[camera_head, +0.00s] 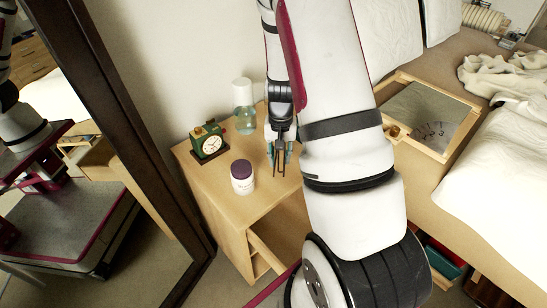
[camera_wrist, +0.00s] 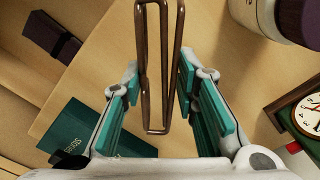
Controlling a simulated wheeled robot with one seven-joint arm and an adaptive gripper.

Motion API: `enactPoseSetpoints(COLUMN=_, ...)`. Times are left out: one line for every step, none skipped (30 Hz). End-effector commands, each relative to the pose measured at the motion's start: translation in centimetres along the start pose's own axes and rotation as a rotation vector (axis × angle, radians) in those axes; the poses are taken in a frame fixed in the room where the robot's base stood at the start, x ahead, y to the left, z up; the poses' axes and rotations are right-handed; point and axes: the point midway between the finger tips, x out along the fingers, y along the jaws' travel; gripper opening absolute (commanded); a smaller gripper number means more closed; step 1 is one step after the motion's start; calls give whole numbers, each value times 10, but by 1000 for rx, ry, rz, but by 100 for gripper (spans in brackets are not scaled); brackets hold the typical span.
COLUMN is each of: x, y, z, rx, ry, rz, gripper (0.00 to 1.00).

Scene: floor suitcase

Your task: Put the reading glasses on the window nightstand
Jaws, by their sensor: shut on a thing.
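My gripper (camera_head: 280,148) points down over the wooden nightstand (camera_head: 212,176) beside the bed. Its teal-padded fingers, also in the wrist view (camera_wrist: 160,100), are shut on the reading glasses (camera_head: 279,169). The glasses show in the wrist view as a narrow brown frame (camera_wrist: 142,70) held lengthwise between the pads. They hang close above the nightstand top; I cannot tell whether they touch it. My arm hides the right part of the nightstand in the head view.
A white jar with purple lid (camera_head: 242,178), a green clock (camera_head: 208,143) and a bottle (camera_head: 244,108) stand on the nightstand. A green book (camera_wrist: 85,130) is below its edge. A dark-framed mirror (camera_head: 120,110) stands left.

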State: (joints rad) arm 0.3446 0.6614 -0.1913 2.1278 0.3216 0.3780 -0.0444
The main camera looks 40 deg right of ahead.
Motion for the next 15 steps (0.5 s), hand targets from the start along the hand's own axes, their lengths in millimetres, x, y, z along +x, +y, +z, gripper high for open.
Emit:
enactPoseSetpoints(x=2, y=-7, z=-10, rx=-4, ry=1, rz=0, gripper=6)
enactPoseSetpoints(x=3, y=-9, z=-14, rx=-3, ry=1, rz=1, gripper=6)
enactPoseSetpoints(x=3, y=-12, z=-19, rx=-1, ry=0, rz=1, gripper=6)
enactPoseSetpoints(x=4, y=-13, z=-22, rx=-1, ry=0, rz=1, gripper=6)
enactPoseSetpoints(x=4, y=-15, z=-25, rx=-1, ry=1, rz=1, gripper=6)
enactPoseSetpoints(x=4, y=-16, z=-27, rx=-1, ry=0, rz=1, gripper=6)
enactPoseSetpoints(x=4, y=-17, z=-28, rx=-1, ry=-1, rz=1, gripper=6)
enactPoseSetpoints(x=4, y=-18, z=-29, rx=-1, ry=-1, rz=1, gripper=6)
enactPoseSetpoints(x=5, y=-18, z=-30, rx=-1, ry=-1, rz=1, gripper=6)
enactPoseSetpoints(x=7, y=-18, z=-30, rx=0, ry=-2, rz=1, gripper=6)
enactPoseSetpoints(x=9, y=-18, z=-30, rx=0, ry=-2, rz=1, gripper=6)
enactPoseSetpoints(x=14, y=-18, z=-30, rx=1, ry=-2, rz=1, gripper=6)
enactPoseSetpoints(x=18, y=-18, z=-29, rx=1, ry=-3, rz=1, gripper=6)
enactPoseSetpoints(x=23, y=-18, z=-29, rx=2, ry=-3, rz=1, gripper=6)
enactPoseSetpoints(x=28, y=-18, z=-29, rx=1, ry=-4, rz=1, gripper=6)
